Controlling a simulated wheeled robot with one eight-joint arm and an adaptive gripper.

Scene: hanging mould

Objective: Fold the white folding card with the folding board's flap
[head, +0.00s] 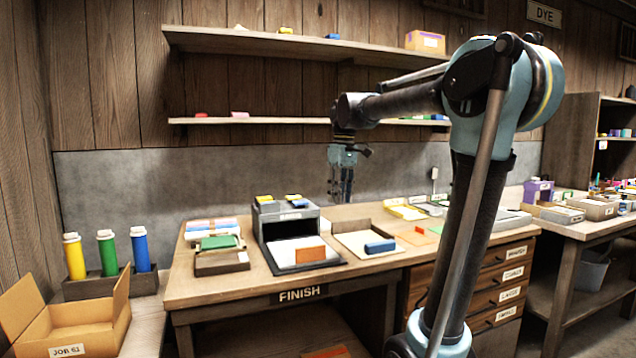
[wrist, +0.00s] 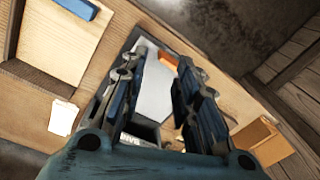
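A white card (head: 287,247) lies flat on a dark board (head: 334,262) on the FINISH bench, in front of a grey box. An orange block (head: 310,254) sits at its right front part. I cannot tell for sure which part is the folding board's flap. In the wrist view the white card (wrist: 155,95) shows between my fingers, with the orange block (wrist: 168,59) beyond. My gripper (head: 341,198) hangs pointing down, above and behind the board in the head view, apart from the card. Its fingers (wrist: 164,60) are spread and empty.
The grey box (head: 286,222) has yellow and blue pieces on top. Bottles and an open carton (head: 95,330) stand far left. Shelves (head: 255,44) line the back wall.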

